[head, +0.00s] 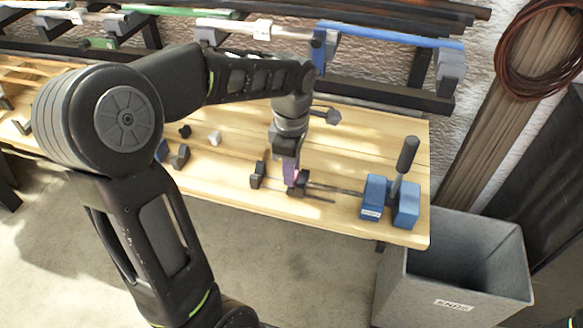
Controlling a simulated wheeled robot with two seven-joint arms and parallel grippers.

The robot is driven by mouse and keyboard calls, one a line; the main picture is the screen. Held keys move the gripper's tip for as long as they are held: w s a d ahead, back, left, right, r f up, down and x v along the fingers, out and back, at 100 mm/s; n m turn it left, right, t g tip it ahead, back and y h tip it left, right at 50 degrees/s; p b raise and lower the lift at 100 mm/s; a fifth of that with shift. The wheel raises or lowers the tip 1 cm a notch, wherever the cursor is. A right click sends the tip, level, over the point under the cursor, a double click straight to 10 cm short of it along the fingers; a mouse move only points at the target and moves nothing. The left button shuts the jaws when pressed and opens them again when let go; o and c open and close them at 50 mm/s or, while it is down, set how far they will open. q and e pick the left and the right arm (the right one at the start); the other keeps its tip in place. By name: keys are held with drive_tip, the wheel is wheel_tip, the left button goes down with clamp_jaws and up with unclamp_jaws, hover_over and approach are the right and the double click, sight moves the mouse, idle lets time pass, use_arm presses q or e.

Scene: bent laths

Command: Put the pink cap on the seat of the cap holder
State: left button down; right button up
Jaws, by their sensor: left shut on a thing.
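My left gripper (289,168) points down over the wooden bench (340,220), shut on the pink cap (291,174). Only a narrow pink-purple strip of the cap shows; the fingers hide the rest. Just below the cap is a small dark block (301,188) on the bench. I cannot tell whether the cap touches it. Another small dark block (257,177) stands just to the left. Which of the small bench pieces is the cap holder is not clear, and its seat cannot be made out. My right gripper is not in view.
A thin dark rod (335,188) runs right to a blue clamp (405,208) with an upright black handle. Several small pieces, one white (214,138), lie left of the gripper. A grey bin (455,270) stands at the bench's right end. Racked laths (390,35) are behind.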

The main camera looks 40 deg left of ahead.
use_arm(q)
drive_tip(key=c, duration=1.1)
unclamp_jaws()
drive_tip(key=shift+f, duration=0.1)
drive_tip(key=shift+c, duration=0.2)
wheel_tip(320, 180, up, 8)
drive_tip(key=shift+r, duration=0.15)
drive_tip(key=shift+r+p, duration=0.85)
drive_tip(key=shift+r, duration=1.15)
